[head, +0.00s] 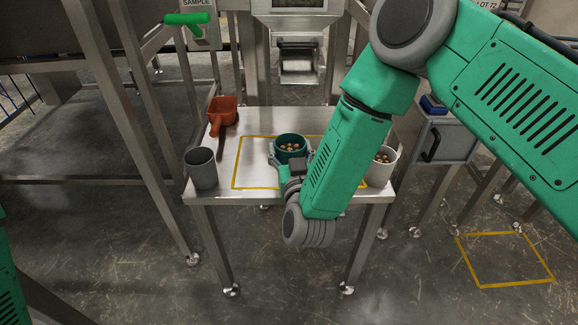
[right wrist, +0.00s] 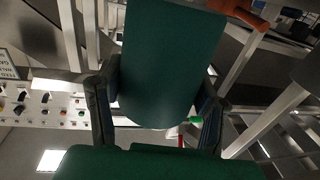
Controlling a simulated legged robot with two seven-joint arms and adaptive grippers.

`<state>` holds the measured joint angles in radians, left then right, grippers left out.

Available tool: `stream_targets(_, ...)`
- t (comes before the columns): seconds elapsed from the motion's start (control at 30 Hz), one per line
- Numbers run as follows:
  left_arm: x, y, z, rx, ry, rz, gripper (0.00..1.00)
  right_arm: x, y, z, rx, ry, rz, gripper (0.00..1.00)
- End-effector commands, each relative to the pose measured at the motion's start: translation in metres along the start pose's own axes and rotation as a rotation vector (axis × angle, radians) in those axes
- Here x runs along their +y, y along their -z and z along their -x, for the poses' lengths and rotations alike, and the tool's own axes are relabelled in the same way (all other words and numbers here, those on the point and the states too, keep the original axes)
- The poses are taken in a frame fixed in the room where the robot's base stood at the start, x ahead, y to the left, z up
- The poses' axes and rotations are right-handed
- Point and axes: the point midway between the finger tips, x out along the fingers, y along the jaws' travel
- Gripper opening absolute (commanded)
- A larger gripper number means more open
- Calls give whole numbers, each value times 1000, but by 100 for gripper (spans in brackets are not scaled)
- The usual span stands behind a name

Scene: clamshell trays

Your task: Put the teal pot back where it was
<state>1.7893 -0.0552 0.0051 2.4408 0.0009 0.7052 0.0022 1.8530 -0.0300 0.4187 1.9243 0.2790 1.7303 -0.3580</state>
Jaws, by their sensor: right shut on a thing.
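The teal pot (head: 291,143) stands upright in the head view, over the yellow-outlined area of the steel table. Several round brown pieces lie inside it. My right gripper (head: 288,164) is shut on the teal pot, reaching it from the front. In the right wrist view the pot's wall (right wrist: 172,50) fills the space between the two fingers of the gripper (right wrist: 160,103). I cannot tell whether the pot's base touches the table. My left gripper is out of view.
A grey cup (head: 201,170) stands at the table's left edge. An orange scoop (head: 222,112) lies at the back left. A pale pot (head: 381,170) with brown pieces stands at the right, partly behind my right arm.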

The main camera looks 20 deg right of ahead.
Motion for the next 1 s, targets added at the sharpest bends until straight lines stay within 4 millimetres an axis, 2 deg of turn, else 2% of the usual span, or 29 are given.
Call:
stream_targets(0.27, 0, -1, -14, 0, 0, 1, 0, 2, -37, 0, -1, 0, -3, 31)
stream_targets(0.57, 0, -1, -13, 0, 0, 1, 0, 1, -37, 0, 0, 0, -1, 31)
stream_targets(0.6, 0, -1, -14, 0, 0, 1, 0, 1, -38, 0, -1, 0, -1, 61)
stream_targets(0.67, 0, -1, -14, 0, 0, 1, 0, 1, -38, 0, -1, 0, -1, 78)
stream_targets(1.0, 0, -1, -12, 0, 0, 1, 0, 1, -36, 2, -2, 1, -1, 78)
